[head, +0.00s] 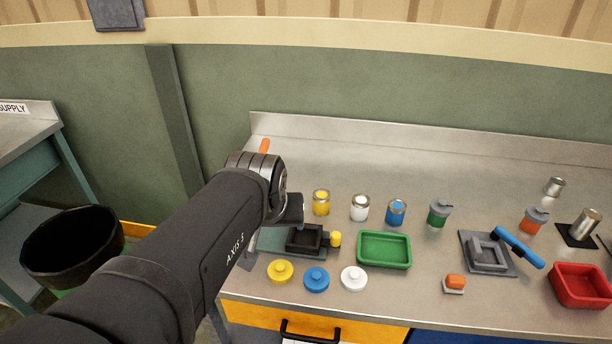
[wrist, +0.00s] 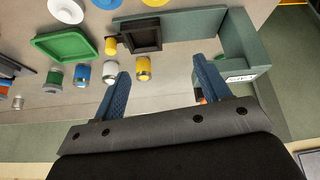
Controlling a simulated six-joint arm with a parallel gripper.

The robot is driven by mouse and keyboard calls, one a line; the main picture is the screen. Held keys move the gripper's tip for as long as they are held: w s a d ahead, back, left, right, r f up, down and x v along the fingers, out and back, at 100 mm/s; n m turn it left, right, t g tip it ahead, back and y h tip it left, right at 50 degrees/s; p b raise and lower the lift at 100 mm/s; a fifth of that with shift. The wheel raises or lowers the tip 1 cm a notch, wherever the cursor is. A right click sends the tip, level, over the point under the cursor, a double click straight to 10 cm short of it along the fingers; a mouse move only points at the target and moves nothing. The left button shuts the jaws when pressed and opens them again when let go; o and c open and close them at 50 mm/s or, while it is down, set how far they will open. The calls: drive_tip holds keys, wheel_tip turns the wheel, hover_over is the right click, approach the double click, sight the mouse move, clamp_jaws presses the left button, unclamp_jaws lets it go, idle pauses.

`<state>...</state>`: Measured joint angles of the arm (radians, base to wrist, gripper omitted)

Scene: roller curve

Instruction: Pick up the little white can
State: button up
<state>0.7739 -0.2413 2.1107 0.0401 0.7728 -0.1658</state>
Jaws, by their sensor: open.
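The little white can (head: 360,210) stands upright on the bench between a yellow can (head: 321,204) and a blue can (head: 396,213). The yellow can (wrist: 143,69) shows in the gap between the fingers, nearer the left-hand one. In the head view my arm hides the fingers; my wrist is left of the cans.
A green tray (head: 361,262) lies in front of the cans, with yellow, blue and white lids (head: 353,280) near the front edge. A dark square fixture (head: 304,240) sits left of the tray. A green can (head: 438,214) stands right. The bench behind the cans is clear.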

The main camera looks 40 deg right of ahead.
drive_tip(key=w+d+r, duration=0.2)
drive_tip(key=d, duration=0.9)
drive_tip(key=m+g, duration=0.1)
approach(362, 200)
drive_tip(key=shift+y, duration=0.4)
drive_tip(key=x, duration=0.7)
drive_tip(key=shift+w+d+f, duration=0.1)
drive_tip(key=shift+d+f, duration=0.2)
drive_tip(key=shift+d, duration=0.1)
drive_tip(key=shift+x, duration=2.65)
drive_tip(key=shift+a, duration=0.1)
drive_tip(key=shift+c, duration=0.4)
drive_tip(key=c, duration=1.1)
